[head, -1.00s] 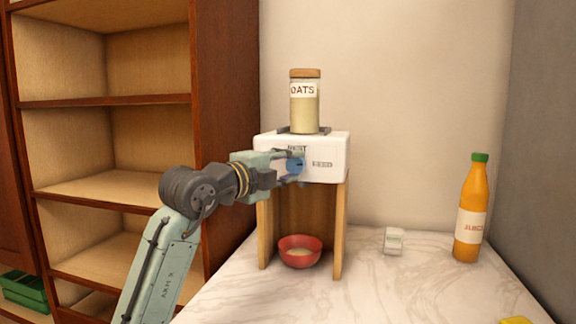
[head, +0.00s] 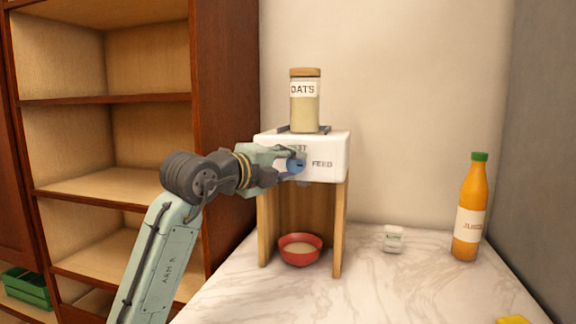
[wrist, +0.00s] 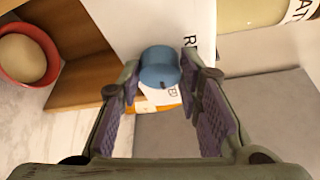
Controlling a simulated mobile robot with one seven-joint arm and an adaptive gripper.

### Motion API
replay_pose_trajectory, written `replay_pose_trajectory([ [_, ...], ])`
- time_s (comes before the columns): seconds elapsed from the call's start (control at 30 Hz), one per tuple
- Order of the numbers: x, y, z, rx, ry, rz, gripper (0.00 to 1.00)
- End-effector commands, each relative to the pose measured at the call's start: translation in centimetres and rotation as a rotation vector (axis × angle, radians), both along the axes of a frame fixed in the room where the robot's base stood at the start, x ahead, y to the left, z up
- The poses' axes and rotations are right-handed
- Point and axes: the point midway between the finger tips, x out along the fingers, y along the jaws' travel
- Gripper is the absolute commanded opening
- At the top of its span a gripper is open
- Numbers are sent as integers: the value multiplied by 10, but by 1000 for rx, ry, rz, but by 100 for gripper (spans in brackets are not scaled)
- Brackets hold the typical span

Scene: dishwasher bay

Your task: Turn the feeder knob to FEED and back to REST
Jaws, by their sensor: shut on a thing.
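The feeder (head: 335,145) is a white box on wooden legs, with a blue knob (head: 295,166) on its front. My gripper (head: 300,162) is shut on the knob, with a finger on each side; the wrist view also shows the knob (wrist: 160,66) between the fingertips. The knob's dark mark appears to point right, toward the FEED label (head: 322,164). The REST label (head: 299,148) above the knob is partly hidden by my gripper. An OATS jar (head: 305,110) stands on top. A red bowl (head: 300,259) with pale contents sits below between the legs.
An orange juice bottle (head: 468,215) and a small white item (head: 393,239) stand on the marble counter to the right. A yellow thing (head: 513,320) is at the front edge. Wooden shelves (head: 110,185) are on the left, with a green crate (head: 27,288) low down.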

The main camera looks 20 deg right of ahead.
Motion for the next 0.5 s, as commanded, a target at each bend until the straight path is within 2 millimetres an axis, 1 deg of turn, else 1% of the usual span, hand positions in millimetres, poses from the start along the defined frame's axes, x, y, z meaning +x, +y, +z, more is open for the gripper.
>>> replay_pose_trajectory([
  [0.03,0,0,0,2,-1,1,33],
  [0.33,0,0,0,0,0,0,52],
  [0.5,0,0,0,0,0,0,52],
])
